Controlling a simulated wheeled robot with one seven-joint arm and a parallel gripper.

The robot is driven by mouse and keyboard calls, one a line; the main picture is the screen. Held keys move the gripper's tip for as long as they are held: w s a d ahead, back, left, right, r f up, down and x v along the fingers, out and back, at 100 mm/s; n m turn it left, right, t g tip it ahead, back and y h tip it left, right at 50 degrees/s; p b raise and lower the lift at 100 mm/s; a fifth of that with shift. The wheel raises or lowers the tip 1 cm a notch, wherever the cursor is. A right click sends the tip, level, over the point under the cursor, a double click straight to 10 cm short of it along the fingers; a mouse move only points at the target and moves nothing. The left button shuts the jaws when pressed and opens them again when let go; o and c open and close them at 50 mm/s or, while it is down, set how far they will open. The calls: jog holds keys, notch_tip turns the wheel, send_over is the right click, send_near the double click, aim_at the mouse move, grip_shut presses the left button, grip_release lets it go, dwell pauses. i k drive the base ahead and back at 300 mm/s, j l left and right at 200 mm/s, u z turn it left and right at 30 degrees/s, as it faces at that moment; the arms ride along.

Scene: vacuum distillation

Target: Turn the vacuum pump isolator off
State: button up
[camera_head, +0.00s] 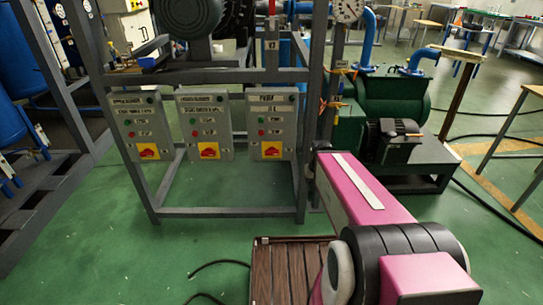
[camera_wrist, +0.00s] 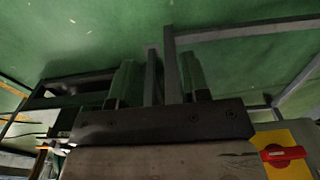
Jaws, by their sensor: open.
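Three grey control boxes hang on the frame in the head view: a left box (camera_head: 141,120), a middle box (camera_head: 204,118) and a right box (camera_head: 271,115). Each carries a red isolator knob on a yellow plate: left knob (camera_head: 148,152), middle knob (camera_head: 209,151), right knob (camera_head: 271,150). The labels are too blurred to tell surely which box is the vacuum pump's. In the wrist view, my gripper (camera_wrist: 157,80) is open and empty. One red knob (camera_wrist: 283,153), its handle roughly level, shows at the lower right, apart from the fingers. The head view does not show my gripper.
A grey metal frame (camera_head: 230,212) surrounds the boxes, with an upright close to the right box. A green pump (camera_head: 395,100) with blue pipes stands to the right. A slatted brown platform (camera_head: 285,270) is in front.

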aim_at(273, 151)
jog(key=k+j+z, duration=0.1)
jog(key=j+z, duration=0.25)
jog(key=k+j+z, duration=0.1)
jog(key=z, duration=0.25)
jog(key=k+j+z, duration=0.15)
jog(key=j+z, duration=0.2)
